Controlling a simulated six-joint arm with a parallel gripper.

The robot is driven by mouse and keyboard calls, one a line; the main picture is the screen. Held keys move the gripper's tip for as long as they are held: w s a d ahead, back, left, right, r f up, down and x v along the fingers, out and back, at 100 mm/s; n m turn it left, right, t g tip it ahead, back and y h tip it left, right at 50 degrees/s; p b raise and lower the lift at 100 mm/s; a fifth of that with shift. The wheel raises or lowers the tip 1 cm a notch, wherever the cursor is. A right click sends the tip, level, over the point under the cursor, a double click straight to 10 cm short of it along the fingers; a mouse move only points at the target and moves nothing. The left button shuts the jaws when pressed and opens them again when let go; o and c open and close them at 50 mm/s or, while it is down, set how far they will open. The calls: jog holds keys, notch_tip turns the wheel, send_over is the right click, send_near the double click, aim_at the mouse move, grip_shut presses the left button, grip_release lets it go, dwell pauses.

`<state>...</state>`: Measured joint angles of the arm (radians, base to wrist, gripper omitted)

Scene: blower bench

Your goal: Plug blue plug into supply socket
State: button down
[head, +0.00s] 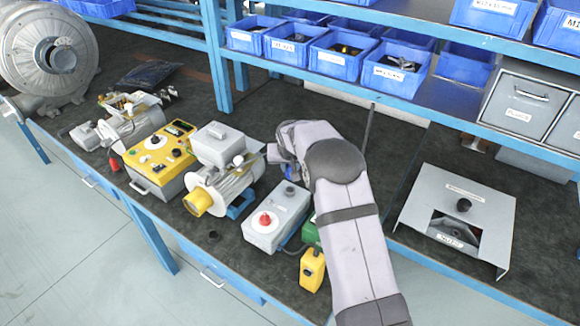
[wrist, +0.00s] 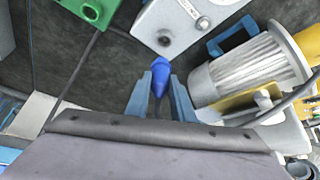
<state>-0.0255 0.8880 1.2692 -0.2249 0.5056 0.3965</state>
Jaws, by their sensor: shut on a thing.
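The blue plug (wrist: 160,78) is held between the two blue fingers of my gripper (wrist: 160,96), its tip pointing away from the wrist. In the head view my gripper (head: 284,168) is behind the grey box (head: 276,218) with the red knob, partly hidden by my arm. I cannot tell which fitting is the supply socket.
A finned motor (wrist: 240,70) stands close to the right of the plug in the wrist view. A green box (wrist: 88,12) is at upper left. A yellow box (head: 312,270) stands at the bench's front edge. Dark bench top (wrist: 85,62) lies open left of the plug.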

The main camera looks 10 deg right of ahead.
jog(key=shift+f+b, duration=1.8)
jog(key=shift+f, duration=0.6)
jog(key=shift+f+b, duration=1.15)
jog(key=shift+f, duration=0.2)
dwell(0.5)
jog(key=c, duration=1.5)
grip_release()
jog(key=shift+o, duration=0.2)
jog(key=shift+r, duration=0.2)
jog(key=b+v, duration=0.2)
jog(key=v, duration=0.5)
jog(key=shift+s, duration=0.2)
